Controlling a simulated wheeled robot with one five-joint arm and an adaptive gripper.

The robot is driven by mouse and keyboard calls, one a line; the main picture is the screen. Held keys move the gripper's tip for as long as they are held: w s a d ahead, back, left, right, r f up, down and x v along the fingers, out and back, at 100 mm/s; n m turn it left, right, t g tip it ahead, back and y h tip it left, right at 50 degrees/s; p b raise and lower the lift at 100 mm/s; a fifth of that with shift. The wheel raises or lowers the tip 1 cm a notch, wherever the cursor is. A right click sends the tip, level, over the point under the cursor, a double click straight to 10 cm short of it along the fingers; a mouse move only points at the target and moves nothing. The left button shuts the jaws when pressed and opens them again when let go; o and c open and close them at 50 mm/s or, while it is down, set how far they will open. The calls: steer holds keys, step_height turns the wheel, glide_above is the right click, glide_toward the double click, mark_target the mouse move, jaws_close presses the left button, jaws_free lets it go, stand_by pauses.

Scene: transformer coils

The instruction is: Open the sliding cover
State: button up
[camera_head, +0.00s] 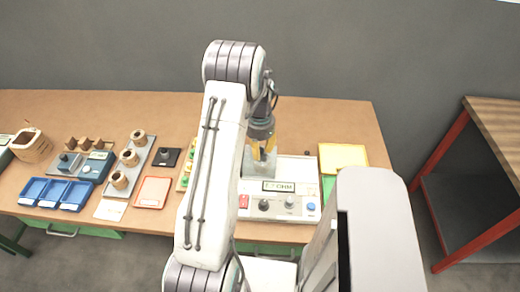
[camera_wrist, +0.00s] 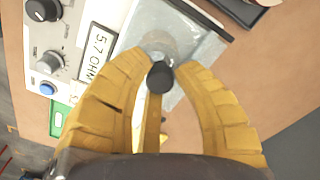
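The sliding cover (camera_wrist: 195,50) is a grey metal plate on the white instrument's top in the wrist view. A black round knob (camera_wrist: 160,77) stands up from it on a pale base. My gripper (camera_wrist: 163,62) has its yellow fingertips on either side of this knob, very close to it. I cannot tell whether both fingers press on it. In the head view my gripper (camera_head: 263,152) points down over the back of the white instrument (camera_head: 247,209), and my arm hides part of it.
The instrument's front has a display (camera_wrist: 97,52), knobs and a blue button (camera_wrist: 47,88). A yellow tray (camera_head: 343,153) stands to its right. Blue bins (camera_head: 33,187), coils on a plate (camera_head: 129,157) and an orange-rimmed tray (camera_head: 152,192) lie to the left. The table's back right is clear.

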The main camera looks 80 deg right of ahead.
jaws_close()
steer(key=s, duration=0.4)
steer(key=s+b, duration=0.1)
steer(key=s, duration=0.7)
steer(key=shift+s+d+b, duration=0.3)
steer(key=shift+d+b, duration=0.1)
steer(key=o, duration=0.5)
jaws_free()
steer(key=shift+o, duration=0.2)
steer(key=shift+d, duration=0.1)
step_height(320, 180, up, 12)
